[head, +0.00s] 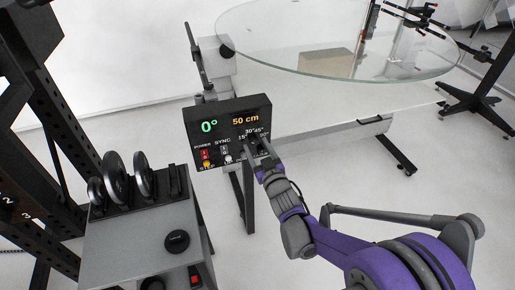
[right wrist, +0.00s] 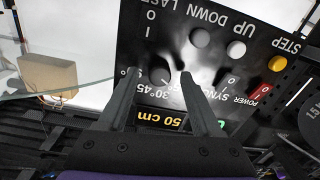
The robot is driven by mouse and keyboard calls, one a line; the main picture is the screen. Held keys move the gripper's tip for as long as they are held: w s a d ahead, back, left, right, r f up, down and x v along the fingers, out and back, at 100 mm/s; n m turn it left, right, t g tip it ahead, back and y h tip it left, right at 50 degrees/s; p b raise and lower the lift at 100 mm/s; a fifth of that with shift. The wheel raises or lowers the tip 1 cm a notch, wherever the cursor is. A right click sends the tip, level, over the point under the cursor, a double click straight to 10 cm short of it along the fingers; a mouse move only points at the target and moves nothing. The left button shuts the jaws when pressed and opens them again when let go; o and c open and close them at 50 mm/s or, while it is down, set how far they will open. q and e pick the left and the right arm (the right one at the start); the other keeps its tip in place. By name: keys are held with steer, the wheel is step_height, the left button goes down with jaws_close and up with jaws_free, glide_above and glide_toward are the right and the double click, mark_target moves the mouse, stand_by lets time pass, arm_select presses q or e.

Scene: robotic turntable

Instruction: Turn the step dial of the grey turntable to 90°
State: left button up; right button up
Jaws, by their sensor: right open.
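The black control box (head: 188,125) stands at the centre of the head view, with a green 0° and an amber 50 cm on its display. Its step dial, marked with angles including 30° and 45°, is mostly hidden behind my right gripper (head: 255,146) there. In the right wrist view the panel (right wrist: 215,65) appears upside down, and the dark dial (right wrist: 158,76) lies between the fingertips of my right gripper (right wrist: 158,73). The fingers are open, one on each side of the dial; I cannot tell whether they touch it. The pointer setting is unclear. My left gripper is not in view.
A large round glass top (head: 290,62) lies behind the box, with a cardboard box (head: 325,62) seen through it. A grey cabinet (head: 130,245) with a black knob (head: 177,240) and several black discs stands at lower left, beside a black rack (head: 45,100).

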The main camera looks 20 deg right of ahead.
jaws_close()
stand_by(0.3)
